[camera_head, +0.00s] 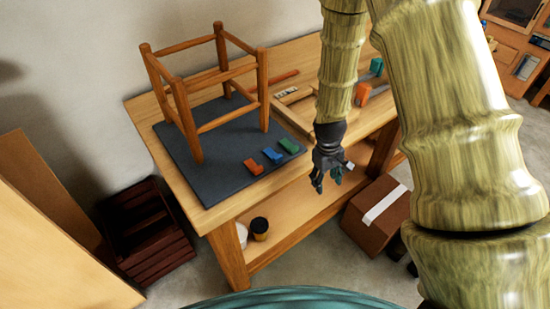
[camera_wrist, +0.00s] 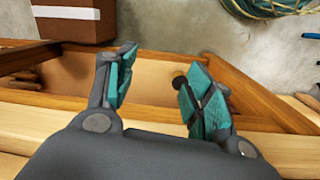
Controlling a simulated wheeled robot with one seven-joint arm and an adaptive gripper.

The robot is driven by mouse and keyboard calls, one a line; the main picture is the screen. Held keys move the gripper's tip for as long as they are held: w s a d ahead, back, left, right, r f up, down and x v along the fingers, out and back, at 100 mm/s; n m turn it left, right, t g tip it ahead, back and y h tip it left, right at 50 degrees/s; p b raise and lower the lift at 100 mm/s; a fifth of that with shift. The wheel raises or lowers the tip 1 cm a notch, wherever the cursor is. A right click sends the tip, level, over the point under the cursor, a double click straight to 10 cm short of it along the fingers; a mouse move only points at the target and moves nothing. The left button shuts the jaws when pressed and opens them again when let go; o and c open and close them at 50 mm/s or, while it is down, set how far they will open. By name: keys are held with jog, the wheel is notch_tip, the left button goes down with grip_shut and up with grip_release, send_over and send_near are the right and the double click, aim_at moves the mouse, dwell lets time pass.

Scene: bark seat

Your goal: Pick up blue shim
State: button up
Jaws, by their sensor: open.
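The blue shim (camera_head: 272,154) is a small block on the dark mat (camera_head: 220,170) on the workbench. It lies between an orange shim (camera_head: 253,166) on its left and a green shim (camera_head: 289,146) on its right. My gripper (camera_head: 328,186) hangs in front of the bench's front edge, to the right of the shims and apart from them. In the wrist view my gripper (camera_wrist: 157,90) has its two teal-padded fingers spread with nothing between them. The wrist view shows the bench edge, lower shelf and floor, and no shim.
A wooden stool frame (camera_head: 208,85) stands on the mat behind the shims. Tools, including an orange-handled one (camera_head: 362,93), lie on the bench (camera_head: 228,212) at right. A cardboard box (camera_head: 376,215) and dark crate (camera_head: 146,235) stand on the floor. The mat's front is mostly clear.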

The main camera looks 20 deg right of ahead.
jog(key=w+a+r+n, duration=0.1)
jog(key=w+a+r, duration=0.2)
jog(key=r, duration=0.2)
jog(key=w+a+r, duration=0.2)
jog(key=w+r, duration=0.2)
jog(key=r, duration=0.2)
notch_tip(320, 180, up, 6)
jog(key=n+y, duration=0.1)
send_over(277, 155)
jog(key=shift+t, duration=0.4)
jog(key=shift+s+f+p, duration=0.1)
jog(key=shift+f+p, duration=1.65)
jog(key=shift+f, duration=3.2)
jog(key=c, duration=0.8)
jog(key=shift+r, duration=0.1)
jog(key=shift+c, duration=0.2)
